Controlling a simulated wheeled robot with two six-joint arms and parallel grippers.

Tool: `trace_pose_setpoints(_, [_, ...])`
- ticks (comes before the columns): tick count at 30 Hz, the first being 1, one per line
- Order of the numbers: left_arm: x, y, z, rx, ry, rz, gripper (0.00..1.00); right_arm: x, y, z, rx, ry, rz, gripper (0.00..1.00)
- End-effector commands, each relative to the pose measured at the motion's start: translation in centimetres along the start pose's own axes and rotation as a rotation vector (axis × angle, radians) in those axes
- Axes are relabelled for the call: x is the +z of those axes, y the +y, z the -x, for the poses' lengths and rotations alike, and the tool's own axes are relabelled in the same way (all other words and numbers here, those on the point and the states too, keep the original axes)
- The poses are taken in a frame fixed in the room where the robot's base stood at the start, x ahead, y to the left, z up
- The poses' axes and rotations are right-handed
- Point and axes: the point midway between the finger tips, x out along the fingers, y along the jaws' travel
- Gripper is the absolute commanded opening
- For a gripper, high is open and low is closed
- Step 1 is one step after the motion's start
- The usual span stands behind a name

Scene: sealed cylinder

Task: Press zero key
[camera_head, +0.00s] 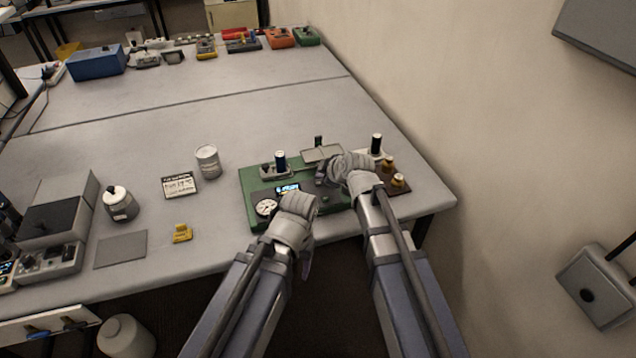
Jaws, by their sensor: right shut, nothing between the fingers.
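A green instrument (247,186) sits near the table's front right edge. It has a round dial (266,207), a small lit blue display (288,188) and a dark upright post (280,160). My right gripper (328,174) is shut and empty over the right part of the instrument. My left gripper (300,205) is low at the instrument's front edge, near the dial and display; whether its fingers are open or shut is unclear. I cannot pick out the zero key; my grippers hide part of the panel.
A metal can (207,161), a small label card (179,185), a yellow piece (182,233) and a lidded jar (119,203) stand to the left. Brass knobs (397,180) and a black-topped post (376,144) are close right of my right gripper. A wall borders the right side.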

Motion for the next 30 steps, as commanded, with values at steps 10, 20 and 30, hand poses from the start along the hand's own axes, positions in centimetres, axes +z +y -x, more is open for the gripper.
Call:
trace_pose_setpoints(10, [-0.01, 0.02, -0.17, 0.000, 0.000, 0.000, 0.64, 0.09, -0.09, -0.12, 0.000, 0.000, 0.000, 0.00])
trace_pose_setpoints(20, [-0.05, 0.08, -0.86, 0.000, 0.000, 0.000, 0.64, 0.44, -0.44, -0.60, 0.000, 0.000, 0.000, 0.00])
trace_pose_setpoints(30, [-0.05, 0.09, -0.89, 0.000, 0.000, 0.000, 0.64, 0.46, -0.46, -0.62, 0.000, 0.000, 0.000, 0.00])
